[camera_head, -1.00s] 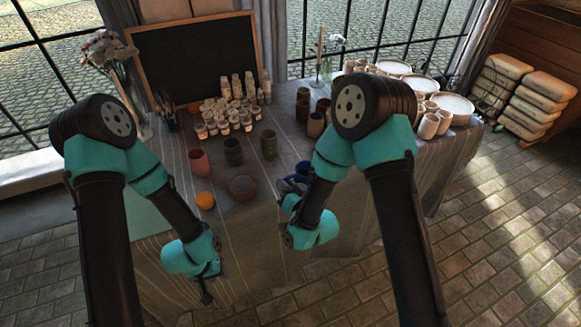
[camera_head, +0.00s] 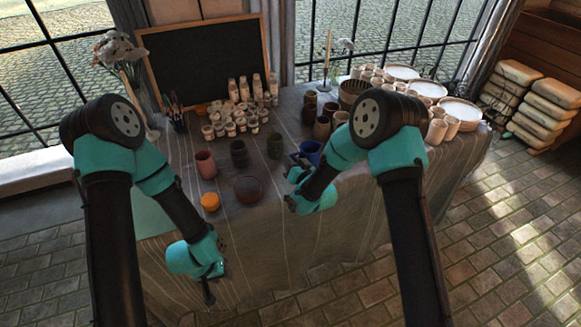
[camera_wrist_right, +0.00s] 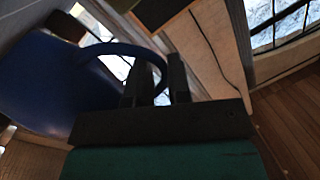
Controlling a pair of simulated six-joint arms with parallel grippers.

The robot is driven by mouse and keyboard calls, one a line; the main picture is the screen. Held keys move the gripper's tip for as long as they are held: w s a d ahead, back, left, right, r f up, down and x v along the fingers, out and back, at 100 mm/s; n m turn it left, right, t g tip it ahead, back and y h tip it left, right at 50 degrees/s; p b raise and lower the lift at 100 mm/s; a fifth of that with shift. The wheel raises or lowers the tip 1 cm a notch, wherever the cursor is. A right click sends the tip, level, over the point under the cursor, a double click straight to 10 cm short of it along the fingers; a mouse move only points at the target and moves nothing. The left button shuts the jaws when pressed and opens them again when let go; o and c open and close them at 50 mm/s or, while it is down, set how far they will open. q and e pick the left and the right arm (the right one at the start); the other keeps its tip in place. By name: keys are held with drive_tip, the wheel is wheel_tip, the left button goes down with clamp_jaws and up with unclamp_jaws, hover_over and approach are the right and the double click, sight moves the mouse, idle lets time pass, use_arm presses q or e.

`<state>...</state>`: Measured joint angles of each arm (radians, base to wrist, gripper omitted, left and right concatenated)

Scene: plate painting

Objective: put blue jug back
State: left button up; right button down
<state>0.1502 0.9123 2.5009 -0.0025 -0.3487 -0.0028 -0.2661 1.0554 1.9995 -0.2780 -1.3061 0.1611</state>
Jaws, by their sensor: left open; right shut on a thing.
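The blue jug (camera_head: 310,152) is at the right-middle of the table in the head view, partly hidden behind my right arm. My right gripper (camera_head: 294,176) is at the jug. In the right wrist view, the jug (camera_wrist_right: 40,85) fills the left side, and its handle (camera_wrist_right: 112,50) passes between the two fingers of my right gripper (camera_wrist_right: 155,82), which is shut on it. The jug's base is hidden, so I cannot tell whether it touches the table. My left gripper (camera_head: 209,290) is open and empty, low in front of the table's front edge.
A red cup (camera_head: 205,165), dark cups (camera_head: 239,153), an orange ball-like item (camera_head: 210,201) and a dark red bowl (camera_head: 248,189) stand left of the jug. Brown cups (camera_head: 322,128) stand close behind it. Small paint pots (camera_head: 230,128) and a blackboard (camera_head: 203,60) are further back.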

drive_tip(key=shift+w, duration=0.1)
drive_tip(key=shift+w, duration=0.25)
drive_tip(key=shift+w+f, duration=0.1)
drive_tip(key=shift+f, duration=1.65)
drive_tip(key=shift+f, duration=0.15)
drive_tip(key=c, duration=1.1)
unclamp_jaws()
drive_tip(key=shift+o, duration=0.2)
drive_tip(key=v, duration=1.2)
